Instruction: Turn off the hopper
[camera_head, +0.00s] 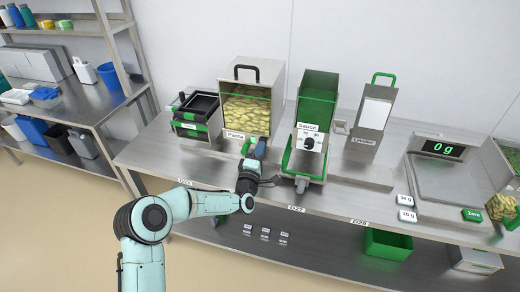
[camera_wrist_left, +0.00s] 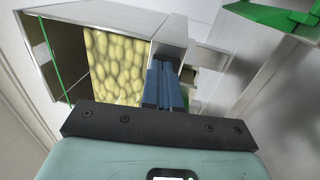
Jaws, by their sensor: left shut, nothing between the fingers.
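The pasta hopper (camera_head: 247,104) is a steel box with a black top handle and a clear front full of yellow pasta, labelled "Pasta", standing on the steel bench. It also shows in the left wrist view (camera_wrist_left: 115,55). The sauce hopper (camera_head: 317,95) is green inside, labelled "Sauce", with a black dial (camera_head: 308,143) on its front. My left gripper (camera_head: 259,150) is shut and empty, in front of the pasta hopper's lower right side. Its blue fingers (camera_wrist_left: 165,88) lie together in the left wrist view. Whether they touch the hopper I cannot tell. My right gripper is out of view.
A black and green tray sealer (camera_head: 196,112) stands left of the pasta hopper. A steel unit with a green handle (camera_head: 372,115) and a scale reading 0 g (camera_head: 445,180) stand to the right. A green crate (camera_head: 388,244) sits below the bench.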

